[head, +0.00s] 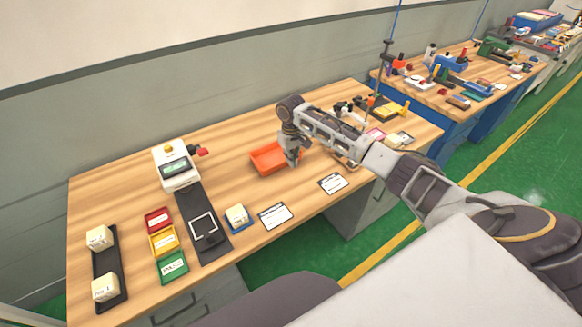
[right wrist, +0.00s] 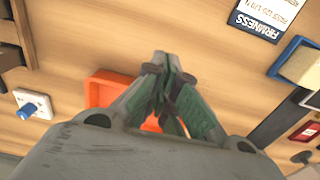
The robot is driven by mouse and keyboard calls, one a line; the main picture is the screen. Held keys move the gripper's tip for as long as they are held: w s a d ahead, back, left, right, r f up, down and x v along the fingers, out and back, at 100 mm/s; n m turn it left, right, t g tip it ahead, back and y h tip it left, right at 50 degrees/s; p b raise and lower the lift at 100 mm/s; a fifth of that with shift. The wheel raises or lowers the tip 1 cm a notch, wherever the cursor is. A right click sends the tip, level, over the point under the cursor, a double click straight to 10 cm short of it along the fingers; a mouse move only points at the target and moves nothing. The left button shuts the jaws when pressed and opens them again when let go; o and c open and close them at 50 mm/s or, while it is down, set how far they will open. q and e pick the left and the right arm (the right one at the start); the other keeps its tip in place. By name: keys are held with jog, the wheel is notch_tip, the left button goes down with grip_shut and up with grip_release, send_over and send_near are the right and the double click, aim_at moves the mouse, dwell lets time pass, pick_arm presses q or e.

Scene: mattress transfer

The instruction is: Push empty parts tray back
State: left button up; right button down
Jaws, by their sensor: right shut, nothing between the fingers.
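The orange parts tray (head: 266,158) lies on the wooden bench, and no parts show in it. Its orange rim also shows in the right wrist view (right wrist: 100,92), partly hidden behind my gripper. My right gripper (head: 293,162) points down at the tray's right end, with its fingers together and nothing between them. The closed fingertips show in the right wrist view (right wrist: 164,72). I cannot tell whether they touch the tray. My left gripper is not in view.
A white tester (head: 175,165) with a black base stands left of the tray. Red (head: 158,220), yellow and green bins and cream blocks are farther left. Labelled cards (head: 276,216) lie in front. Bare wood lies behind the tray, before the wall. Small tools stand to the right.

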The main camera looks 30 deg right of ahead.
jog(key=shift+r, duration=0.8)
